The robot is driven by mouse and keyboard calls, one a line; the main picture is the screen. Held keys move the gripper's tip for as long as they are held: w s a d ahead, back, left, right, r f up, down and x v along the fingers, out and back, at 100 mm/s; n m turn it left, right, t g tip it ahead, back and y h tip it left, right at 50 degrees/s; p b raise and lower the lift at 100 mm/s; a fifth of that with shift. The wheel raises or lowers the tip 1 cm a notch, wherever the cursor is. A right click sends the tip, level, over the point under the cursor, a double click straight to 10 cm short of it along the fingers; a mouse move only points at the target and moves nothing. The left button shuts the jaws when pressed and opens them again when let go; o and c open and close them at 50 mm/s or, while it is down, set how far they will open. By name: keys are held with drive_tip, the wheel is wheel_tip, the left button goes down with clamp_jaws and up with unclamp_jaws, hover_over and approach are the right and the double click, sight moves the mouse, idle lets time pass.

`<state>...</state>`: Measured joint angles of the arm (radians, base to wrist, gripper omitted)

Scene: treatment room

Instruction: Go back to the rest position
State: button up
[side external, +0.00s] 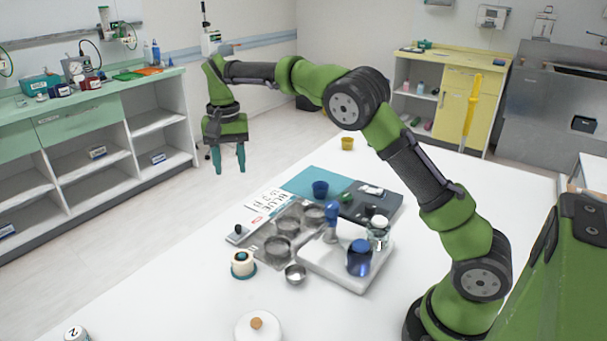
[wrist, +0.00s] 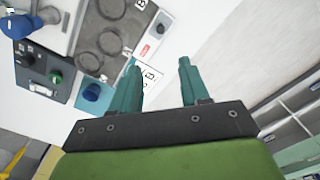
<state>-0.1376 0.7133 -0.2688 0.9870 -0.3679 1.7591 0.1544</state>
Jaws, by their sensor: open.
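My gripper (side external: 230,158) hangs at the end of my green arm, high and past the far left edge of the white table (side external: 190,290). Its two teal fingers point down, apart, with nothing between them. In the wrist view my gripper (wrist: 163,85) shows the same open fingers, with the table edge and the pale floor beyond them. It touches nothing that I can see.
On the table stand a grey tray with round wells (side external: 262,238), a white block (side external: 318,262) with a blue jar (side external: 359,258), a dark device (side external: 375,203), a blue cup (side external: 320,188) and a yellow cup (side external: 347,143). A shelf unit (side external: 100,150) stands left.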

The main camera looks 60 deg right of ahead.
drive_tip(key=s+a+r+n+t+y, duration=0.1)
drive_tip(key=s+r+n+t, duration=0.1)
drive_tip(key=s, duration=1.2)
drive_tip(key=s+a+r+n+t+y, duration=0.1)
drive_tip(key=s+t, duration=0.4)
drive_tip(key=s, duration=1)
drive_tip(key=shift+s+a+r+n, duration=0.3)
drive_tip(key=shift+a+r+n, duration=0.3)
drive_tip(key=shift+r+n, duration=0.4)
